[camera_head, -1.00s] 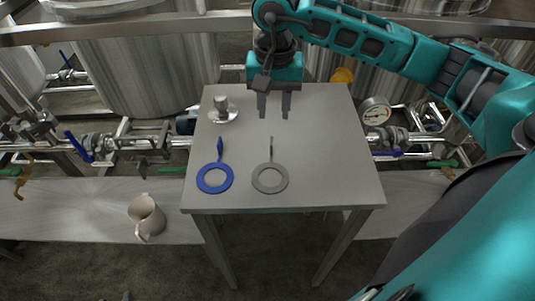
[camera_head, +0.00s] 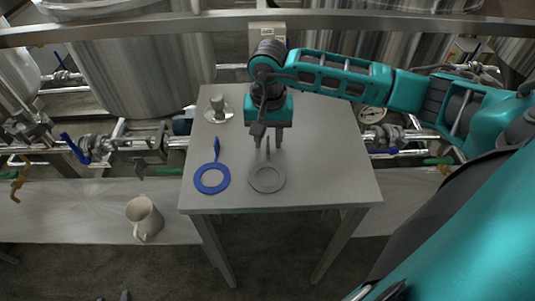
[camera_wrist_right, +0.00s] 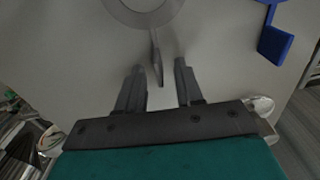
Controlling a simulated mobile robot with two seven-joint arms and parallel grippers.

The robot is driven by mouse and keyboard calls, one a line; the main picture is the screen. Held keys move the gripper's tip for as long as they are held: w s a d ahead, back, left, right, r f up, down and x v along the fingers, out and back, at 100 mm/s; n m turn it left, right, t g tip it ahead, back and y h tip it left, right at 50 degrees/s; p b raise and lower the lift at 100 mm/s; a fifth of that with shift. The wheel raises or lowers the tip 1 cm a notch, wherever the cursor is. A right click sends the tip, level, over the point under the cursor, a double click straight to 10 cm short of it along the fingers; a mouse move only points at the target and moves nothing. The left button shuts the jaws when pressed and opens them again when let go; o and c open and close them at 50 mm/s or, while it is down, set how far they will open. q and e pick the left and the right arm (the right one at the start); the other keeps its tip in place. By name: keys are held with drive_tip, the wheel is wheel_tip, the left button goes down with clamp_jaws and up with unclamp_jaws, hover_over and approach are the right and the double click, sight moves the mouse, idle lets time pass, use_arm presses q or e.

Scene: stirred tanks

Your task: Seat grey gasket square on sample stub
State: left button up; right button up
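The grey gasket (camera_head: 267,179) lies flat on the table, its tab standing up on the far side. It also shows in the right wrist view (camera_wrist_right: 143,12), with the upright tab (camera_wrist_right: 156,58) between and just ahead of my fingertips. The sample stub (camera_head: 217,107) stands on a round flange at the table's far left. My right gripper (camera_head: 267,147) is open above the table at the gasket's tab, one finger to each side; in the wrist view its fingers (camera_wrist_right: 159,68) are apart and empty. Contact with the tab cannot be seen. My left gripper is not in view.
A blue gasket (camera_head: 212,179) with an upright tab lies to the left of the grey one. A beige mug (camera_head: 144,218) stands on the lower bench at left. Pipes and valves (camera_head: 95,147) flank the table (camera_head: 330,170), whose right half is clear.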

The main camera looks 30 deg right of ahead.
clamp_jaws()
drive_tip(key=shift+r, duration=0.1)
idle(0.3)
